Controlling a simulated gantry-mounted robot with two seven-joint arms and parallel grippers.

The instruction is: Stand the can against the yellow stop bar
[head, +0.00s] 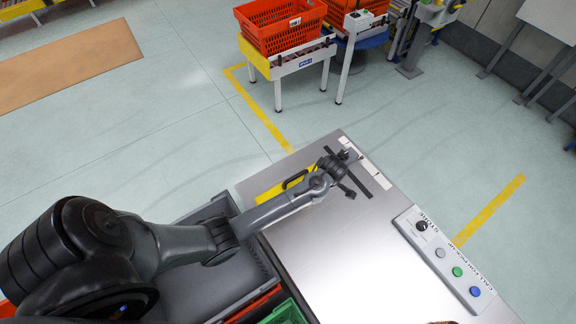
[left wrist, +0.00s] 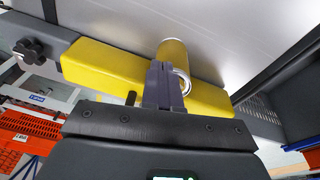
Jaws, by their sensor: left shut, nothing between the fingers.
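The yellow stop bar (head: 270,193) lies along the far left edge of the metal table, partly hidden by my left arm. In the left wrist view the bar (left wrist: 100,65) crosses behind the fingers. A yellow can (left wrist: 173,48) with a pale metal rim shows just beyond the fingers, overlapping the bar's middle. The fingers hide part of it; I cannot tell whether it touches the bar or stands upright. I cannot make out the can in the head view. My left gripper (left wrist: 160,72) is shut and empty, right in front of the can. My right gripper is not in view.
The metal table (head: 330,250) is clear in its middle. A button panel (head: 445,262) sits along its right edge. Dark and green bins (head: 285,312) stand at its near left. An orange tote (head: 280,25) rests on a stand beyond the table.

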